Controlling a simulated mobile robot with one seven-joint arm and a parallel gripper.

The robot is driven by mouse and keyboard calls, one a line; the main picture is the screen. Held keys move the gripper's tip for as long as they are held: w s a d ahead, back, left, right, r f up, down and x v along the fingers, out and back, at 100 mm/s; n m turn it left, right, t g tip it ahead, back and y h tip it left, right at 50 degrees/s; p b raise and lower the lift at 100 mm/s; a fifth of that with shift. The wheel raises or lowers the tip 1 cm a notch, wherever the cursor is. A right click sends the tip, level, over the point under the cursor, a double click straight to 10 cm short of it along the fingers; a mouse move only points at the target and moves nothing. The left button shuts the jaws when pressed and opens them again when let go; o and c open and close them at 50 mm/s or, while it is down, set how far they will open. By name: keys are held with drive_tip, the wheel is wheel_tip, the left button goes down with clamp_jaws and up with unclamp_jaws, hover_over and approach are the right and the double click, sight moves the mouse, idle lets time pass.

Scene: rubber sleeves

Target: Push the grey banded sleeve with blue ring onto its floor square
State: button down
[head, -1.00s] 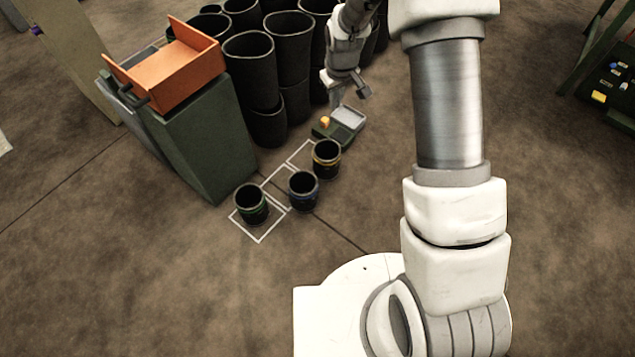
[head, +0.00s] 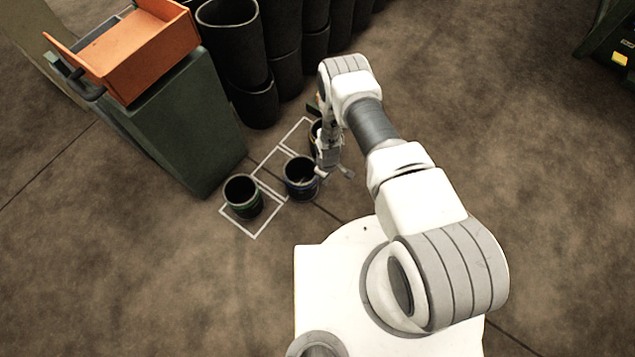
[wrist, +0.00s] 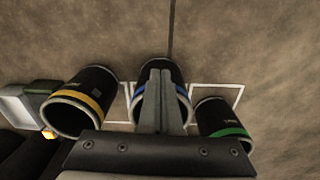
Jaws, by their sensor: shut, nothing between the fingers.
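The dark sleeve with the blue ring (head: 291,188) stands upright on the floor in the head view, at the right side of the middle white-outlined floor square (head: 265,186). It overlaps that outline at least partly. Its blue ring shows in the wrist view (wrist: 182,90), behind my fingers. My gripper (head: 335,174) is low, just right of this sleeve in the head view. In the wrist view my gripper's fingers (wrist: 160,76) are together and empty, in front of the sleeve. I cannot tell whether they touch it.
A green-ringed sleeve (head: 241,197) stands in the nearest square. A yellow-ringed sleeve (wrist: 88,101) stands on the other side, mostly hidden by my arm in the head view. A green cabinet (head: 190,140) with an orange tray (head: 135,55) and large black tubes (head: 240,60) stand behind.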

wheel_tip(320, 180, down, 13)
drive_tip(key=s+b, duration=0.1)
drive_tip(key=b, duration=0.4)
drive_tip(key=shift+w+a+b, duration=0.8)
drive_tip(key=shift+w+a, duration=0.45)
drive_tip(key=shift+a, duration=0.15)
drive_tip(key=shift+a, duration=0.1)
